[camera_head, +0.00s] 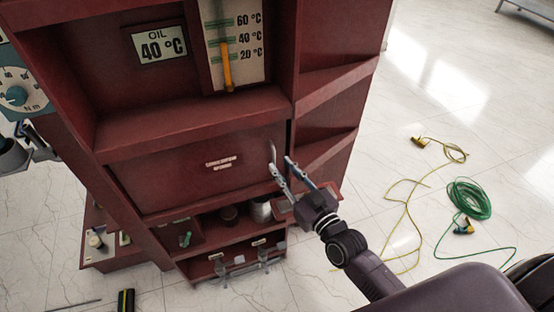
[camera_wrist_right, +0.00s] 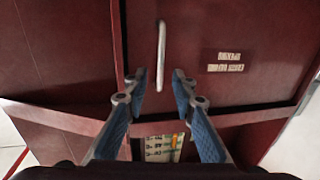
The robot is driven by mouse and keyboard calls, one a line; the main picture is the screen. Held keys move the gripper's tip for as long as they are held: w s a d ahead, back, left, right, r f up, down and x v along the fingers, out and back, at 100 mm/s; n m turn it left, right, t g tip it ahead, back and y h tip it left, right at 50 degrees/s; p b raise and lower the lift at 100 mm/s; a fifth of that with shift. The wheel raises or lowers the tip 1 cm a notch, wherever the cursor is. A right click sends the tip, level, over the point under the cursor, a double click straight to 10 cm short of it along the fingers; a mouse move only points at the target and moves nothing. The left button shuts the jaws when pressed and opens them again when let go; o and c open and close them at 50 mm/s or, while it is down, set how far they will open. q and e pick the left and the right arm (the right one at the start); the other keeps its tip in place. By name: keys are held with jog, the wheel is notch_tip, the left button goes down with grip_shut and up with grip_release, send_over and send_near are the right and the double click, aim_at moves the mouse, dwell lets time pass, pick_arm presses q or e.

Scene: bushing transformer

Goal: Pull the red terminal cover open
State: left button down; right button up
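The red terminal cover (camera_head: 190,175) is a dark red panel with a small pale label, on the front of the red cabinet below the display shelf. It looks closed. A pale vertical handle (camera_head: 272,152) sits at its right side; the handle also shows in the right wrist view (camera_wrist_right: 161,50). My right gripper (camera_head: 280,164) is open at the handle. In the right wrist view its fingertips (camera_wrist_right: 160,76) are on either side of the handle's lower part, with gaps visible. Contact cannot be confirmed. I cannot make out my left gripper in the head view.
Above the cover are an oil display (camera_head: 159,46) and a thermometer panel (camera_head: 238,50). Open shelves (camera_head: 225,235) with small items lie below. A gauge (camera_head: 17,95) stands at the left. Yellow and green cables (camera_head: 468,198) lie on the floor at the right.

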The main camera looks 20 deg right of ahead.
jog(key=shift+x, duration=1.7)
grip_shut()
